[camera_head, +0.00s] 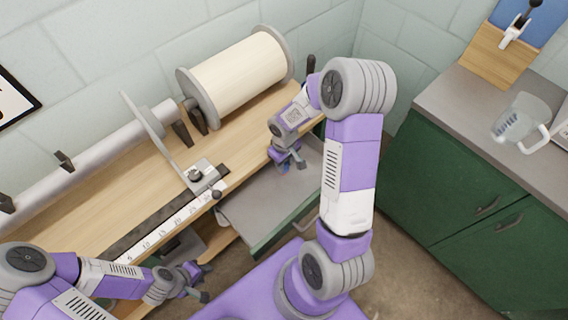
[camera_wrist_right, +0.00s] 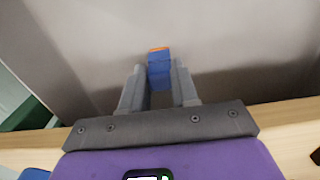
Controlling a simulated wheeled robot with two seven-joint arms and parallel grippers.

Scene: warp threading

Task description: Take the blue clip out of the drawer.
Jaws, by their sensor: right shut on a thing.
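The blue clip (camera_wrist_right: 159,72), with an orange end, is between the two fingers of my right gripper (camera_wrist_right: 158,84) in the right wrist view. The fingers touch its sides and are shut on it. In the head view my right gripper (camera_head: 289,164) points down over the inside of the open grey drawer (camera_head: 262,200), near its back. A small bit of blue shows at its fingertips. I cannot tell whether the clip touches the drawer floor. My left gripper (camera_head: 203,282) is at the lower left, in front of the bench, with its fingers apart and empty.
The drawer has a green front and hangs out from under the wooden bench (camera_head: 100,212). A large cream roll (camera_head: 240,72), a metal bar and a ruler (camera_head: 165,231) are on the bench. At right, a green cabinet (camera_head: 450,190) bears a glass jug (camera_head: 522,118).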

